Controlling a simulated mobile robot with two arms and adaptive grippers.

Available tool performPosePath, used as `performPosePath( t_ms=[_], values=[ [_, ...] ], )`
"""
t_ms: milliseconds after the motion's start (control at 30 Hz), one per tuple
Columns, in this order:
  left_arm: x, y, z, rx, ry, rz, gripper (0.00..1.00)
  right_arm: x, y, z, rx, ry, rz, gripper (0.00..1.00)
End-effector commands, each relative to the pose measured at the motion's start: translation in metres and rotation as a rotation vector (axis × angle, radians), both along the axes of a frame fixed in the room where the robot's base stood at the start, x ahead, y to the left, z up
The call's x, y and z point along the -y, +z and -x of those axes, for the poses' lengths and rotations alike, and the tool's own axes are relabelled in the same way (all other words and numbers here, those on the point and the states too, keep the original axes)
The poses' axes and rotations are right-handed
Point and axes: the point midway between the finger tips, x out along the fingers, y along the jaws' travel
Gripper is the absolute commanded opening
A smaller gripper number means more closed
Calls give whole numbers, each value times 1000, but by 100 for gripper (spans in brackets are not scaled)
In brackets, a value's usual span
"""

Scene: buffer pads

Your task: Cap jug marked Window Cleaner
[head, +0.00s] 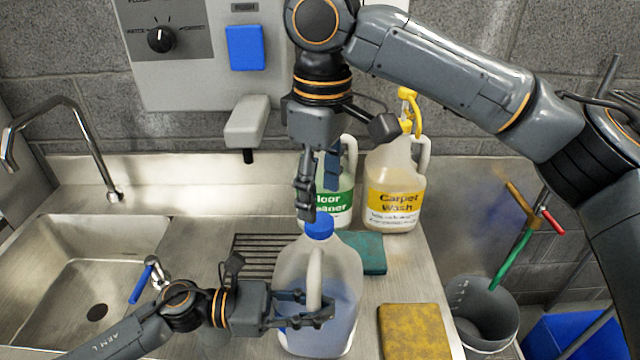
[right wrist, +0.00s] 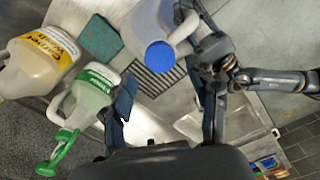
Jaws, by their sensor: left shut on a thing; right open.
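A translucent jug (head: 343,272) with blue liquid stands upright on the steel counter in the head view; no label shows on its visible sides. A blue cap (head: 319,228) sits at its mouth; I cannot tell how tightly. The cap also shows in the right wrist view (right wrist: 160,57). My left gripper (head: 305,308) is shut on the jug's handle. My right gripper (head: 318,190) points down just above the cap, open and empty. In the right wrist view, its fingers are spread with the cap beyond their tips.
The Floor Cleaner jug (head: 343,207) and Carpet Wash jug (head: 391,185) stand behind. A teal pad (head: 370,254) and yellow sponge (head: 414,332) lie at the right. The sink (head: 60,275) is left; a wall dispenser (head: 248,122) juts out above. A grey bucket (head: 480,305) stands beyond the counter edge.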

Motion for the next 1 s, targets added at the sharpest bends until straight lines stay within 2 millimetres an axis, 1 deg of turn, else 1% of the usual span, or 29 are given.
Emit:
performPosePath(
  t_ms=[300, 400, 500, 800, 867, 1000],
  values=[
    [0, -2, 0, -5, 1, -3, 0, 0, 26, 0, 7, 370, 4, 59],
    [0, -2, 0, -5, 1, -3, 0, 0, 30, 1, 7, 440, 4, 59],
    [0, -2, 0, -5, 1, -3, 0, 0, 32, 1, 8, 468, 4, 59],
    [0, -2, 0, -5, 1, -3, 0, 0, 31, 1, 8, 468, 4, 59],
    [0, -2, 0, -5, 1, -3, 0, 0, 28, 0, 7, 468, 5, 59],
    [0, -2, 0, -5, 1, -3, 0, 1, 12, 0, 6, 467, 6, 59]
  ],
)
